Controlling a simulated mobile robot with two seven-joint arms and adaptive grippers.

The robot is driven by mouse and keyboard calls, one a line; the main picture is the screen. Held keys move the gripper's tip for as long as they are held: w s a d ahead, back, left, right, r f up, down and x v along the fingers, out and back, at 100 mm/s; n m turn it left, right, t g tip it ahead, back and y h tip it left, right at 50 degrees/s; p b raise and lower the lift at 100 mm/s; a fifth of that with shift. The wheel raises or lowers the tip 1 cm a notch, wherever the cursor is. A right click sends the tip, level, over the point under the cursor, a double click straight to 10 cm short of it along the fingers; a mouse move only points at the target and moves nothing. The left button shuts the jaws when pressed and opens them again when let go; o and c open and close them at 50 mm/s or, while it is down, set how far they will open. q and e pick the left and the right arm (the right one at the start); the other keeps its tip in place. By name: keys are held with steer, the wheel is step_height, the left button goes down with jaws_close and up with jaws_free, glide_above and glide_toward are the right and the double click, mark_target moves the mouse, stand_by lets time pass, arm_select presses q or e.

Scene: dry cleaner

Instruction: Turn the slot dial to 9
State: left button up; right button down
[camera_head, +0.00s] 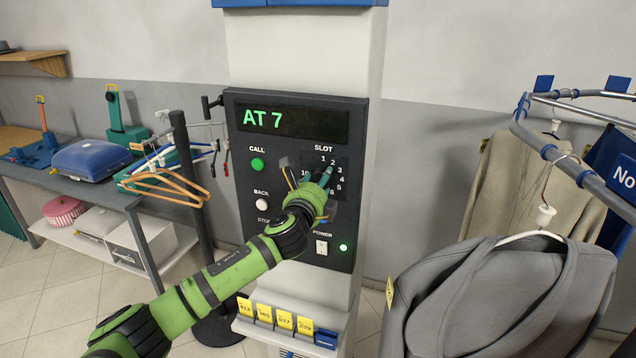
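The slot dial is on the dark control panel (298,212), under the word SLOT, with printed numbers around it. The 1 to 6 marks and part of a 10 show; my gripper covers the knob, its pointer and the lower left numbers. A display (292,121) above reads "AT 7" in green. My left arm comes in from the lower left, and its gripper (316,178) is at the dial with its teal fingers pointing at the knob. I cannot tell whether the fingers are closed on it. My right gripper is not in view.
Green CALL button (257,164), white BACK button (261,204) and POWER switch (321,247) are close to the dial. A grey jacket (510,295) hangs on a rail at right. Wooden hangers (165,185) and a workbench (80,190) are at left.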

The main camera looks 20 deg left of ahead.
arm_select(q)
steer(key=shift+d+f+m, duration=0.1)
steer(key=shift+d+m, duration=0.1)
steer(key=shift+m, duration=1)
steer(key=shift+f, duration=0.15)
steer(key=o, duration=1.2)
steer(key=shift+c, duration=0.2)
steer(key=shift+d, duration=0.1)
steer(key=s, duration=1.2)
steer(key=shift+d+r, duration=0.15)
steer(key=shift+r, duration=0.15)
steer(key=shift+f, duration=0.15)
